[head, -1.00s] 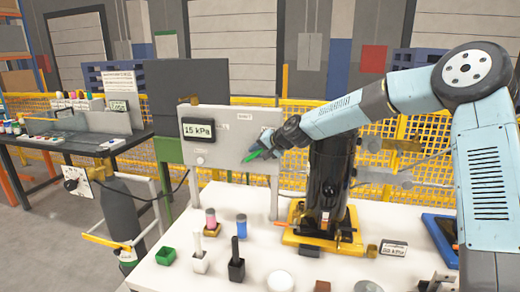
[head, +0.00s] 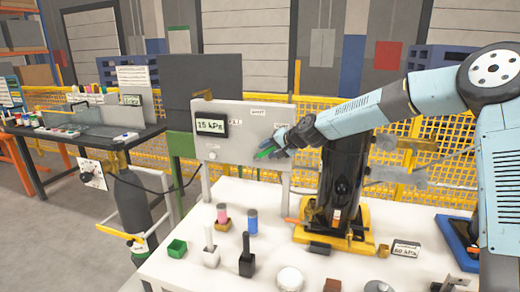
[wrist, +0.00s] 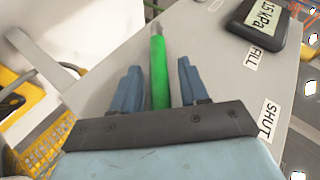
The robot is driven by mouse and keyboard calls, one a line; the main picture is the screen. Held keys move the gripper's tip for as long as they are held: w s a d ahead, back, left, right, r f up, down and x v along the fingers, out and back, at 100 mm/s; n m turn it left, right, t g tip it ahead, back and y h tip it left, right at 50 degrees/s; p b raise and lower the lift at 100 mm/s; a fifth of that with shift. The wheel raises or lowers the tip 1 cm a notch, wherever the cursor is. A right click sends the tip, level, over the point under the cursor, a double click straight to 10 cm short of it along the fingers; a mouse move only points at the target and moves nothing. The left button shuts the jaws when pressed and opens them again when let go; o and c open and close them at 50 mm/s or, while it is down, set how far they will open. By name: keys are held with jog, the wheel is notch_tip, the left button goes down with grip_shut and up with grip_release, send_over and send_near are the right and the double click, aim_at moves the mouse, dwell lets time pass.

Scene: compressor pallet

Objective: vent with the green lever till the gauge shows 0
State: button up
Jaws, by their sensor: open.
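The green lever (wrist: 159,70) stands out from the grey panel (wrist: 225,75), and in the wrist view it lies between my two blue fingers. My gripper (wrist: 160,85) is open around the lever, with a gap visible on both sides. In the head view my gripper (head: 275,145) is at the panel's right part and the lever (head: 265,153) shows as a short green piece beside it. The gauge (head: 211,123) on the panel's left reads 15 kPa. Labels FILL (wrist: 251,57) and SHUT (wrist: 268,120) are on the panel; a further label near my gripper is partly hidden.
A gas bottle (head: 130,205) stands at left. A yellow mesh fence (head: 440,140) runs behind.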

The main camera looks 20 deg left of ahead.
jog(key=v, duration=1.3)
jog(key=shift+d, duration=0.35)
jog(key=shift+r, duration=0.1)
